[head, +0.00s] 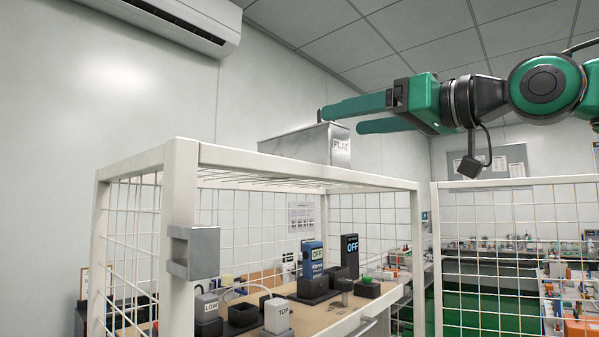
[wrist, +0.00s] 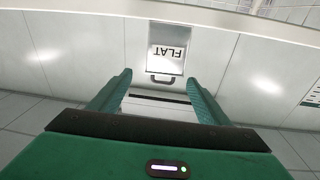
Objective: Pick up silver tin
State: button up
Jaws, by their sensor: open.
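The silver tin (head: 295,147) is a grey metal box lying on top of the white mesh cage. Its end face carries a label reading FLAT. In the wrist view the tin (wrist: 166,67) is straight ahead, with the label upside down and a dark handle-like loop at its near edge. My gripper (head: 343,120) is open, its two green fingers level and pointing left, close to the tin's upper part. In the wrist view the fingers (wrist: 159,79) stand to either side, with the tin beyond and between their tips. I cannot tell whether they touch it.
The white cage (head: 300,172) has a top frame and mesh walls. Inside, a bench holds a blue OFF tester (head: 312,258), a black OFF tester (head: 350,257) and blocks marked LOW (head: 207,308) and TOP (head: 278,315). An air conditioner (head: 170,22) hangs at upper left.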

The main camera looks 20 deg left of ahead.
aim_at(342, 140)
jog(key=f, duration=0.1)
jog(key=a+f, duration=0.2)
jog(key=shift+w+f+n+g+h, duration=0.1)
jog(key=shift+w+n+g+h, duration=0.2)
jog(key=shift+g, duration=0.1)
jog(key=x, duration=0.5)
jog(key=shift+w+a+f, duration=0.1)
jog(key=shift+a, duration=0.2)
jog(key=shift+f+x, duration=0.2)
jog(key=shift+x, duration=1.1)
jog(key=shift+f+x, duration=0.25)
jog(key=shift+x, duration=1)
jog(key=shift+w+d, duration=0.1)
jog(key=shift+w, duration=0.05)
jog(key=c, duration=1.4)
